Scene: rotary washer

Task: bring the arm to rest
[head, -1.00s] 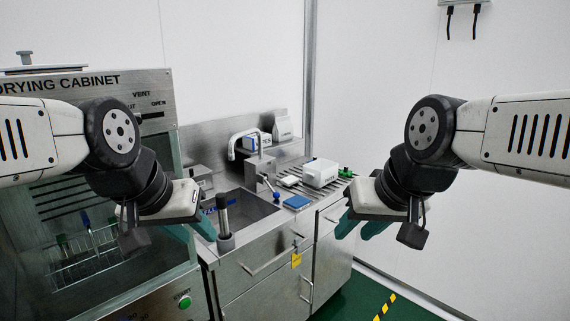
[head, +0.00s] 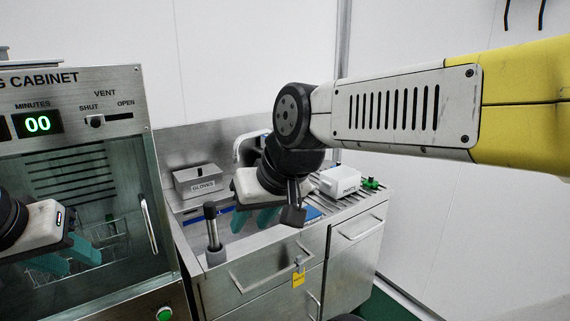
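My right arm reaches in from the right across the middle of the head view. Its gripper (head: 254,219) has teal fingers pointing down, slightly apart and empty, in front of the sink counter (head: 206,257). My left gripper (head: 68,256) is at the lower left edge, in front of the drying cabinet's glass door (head: 125,175). Its teal fingers are apart with nothing seen between them. Most of the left arm is out of view.
The drying cabinet (head: 118,86) stands at left, its display reading 00. A grey upright tool (head: 212,225) stands at the counter's front edge. A yellow tag (head: 298,279) hangs below.

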